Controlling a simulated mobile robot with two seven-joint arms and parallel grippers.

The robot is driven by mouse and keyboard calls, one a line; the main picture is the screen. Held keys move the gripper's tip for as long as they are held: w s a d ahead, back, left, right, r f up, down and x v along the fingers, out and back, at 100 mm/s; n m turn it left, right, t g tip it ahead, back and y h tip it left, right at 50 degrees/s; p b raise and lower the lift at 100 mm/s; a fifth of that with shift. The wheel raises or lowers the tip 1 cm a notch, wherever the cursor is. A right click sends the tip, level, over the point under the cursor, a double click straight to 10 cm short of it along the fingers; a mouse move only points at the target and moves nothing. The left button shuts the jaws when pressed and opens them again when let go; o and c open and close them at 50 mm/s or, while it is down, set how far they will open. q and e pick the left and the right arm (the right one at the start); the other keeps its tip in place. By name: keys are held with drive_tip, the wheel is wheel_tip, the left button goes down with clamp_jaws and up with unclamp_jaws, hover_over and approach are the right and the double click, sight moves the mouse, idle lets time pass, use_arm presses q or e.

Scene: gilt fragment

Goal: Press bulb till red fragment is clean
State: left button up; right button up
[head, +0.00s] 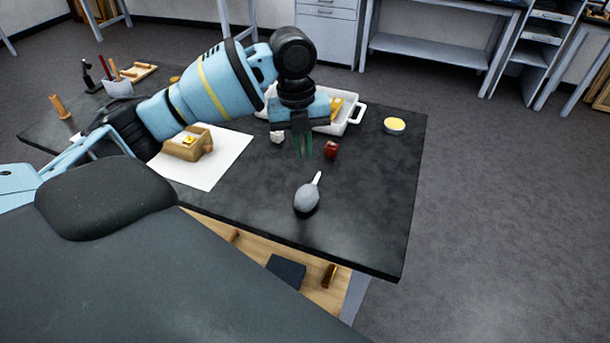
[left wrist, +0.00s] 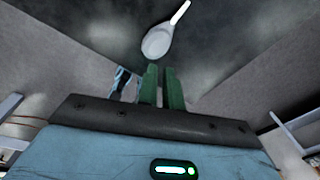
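The grey bulb blower (head: 306,197) with a white nozzle lies on the dark table near its front edge. Its nozzle points up and right toward the red fragment (head: 331,149), a small red block with pale marks. My left gripper (head: 303,154) points down behind the bulb and left of the red fragment, apart from both. Its green fingers are parallel, with a narrow gap and nothing visible between them. In the left wrist view the bulb (left wrist: 157,42) shows beyond the fingertips (left wrist: 160,72). The red fragment cannot be made out there. My right gripper is not in view.
A white fragment (head: 277,137) lies left of the gripper. A white tray (head: 353,118) stands behind it, and a round yellow-topped tin (head: 395,125) is to the right. A tan block (head: 188,146) sits on a white sheet (head: 228,163). The right part of the table (head: 378,190) is clear.

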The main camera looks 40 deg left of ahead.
use_arm(q)
drive_tip(key=n, duration=0.2)
drive_tip(key=a+r+n+h, duration=0.1)
drive_tip(key=shift+s+a+n, duration=0.1)
drive_tip(key=shift+s+n, duration=0.1)
drive_tip(key=shift+n, duration=0.2)
clamp_jaws()
drive_tip(key=a+r+n, duration=0.1)
drive_tip(key=n, duration=0.2)
drive_tip(key=a+r+n+h, duration=0.1)
drive_tip(key=n, duration=0.2)
drive_tip(key=s+a+r+n+h, duration=0.1)
drive_tip(key=n, duration=0.2)
drive_tip(key=shift+t+b, duration=0.3)
drive_tip(key=shift+t, duration=0.1)
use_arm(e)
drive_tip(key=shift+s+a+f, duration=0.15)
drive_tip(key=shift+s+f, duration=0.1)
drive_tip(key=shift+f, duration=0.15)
use_arm(q)
approach(306, 190)
drive_tip(key=x, duration=0.5)
drive_tip(key=shift+d, duration=0.2)
drive_tip(key=shift+d+f, duration=0.15)
drive_tip(key=shift+f, duration=0.6)
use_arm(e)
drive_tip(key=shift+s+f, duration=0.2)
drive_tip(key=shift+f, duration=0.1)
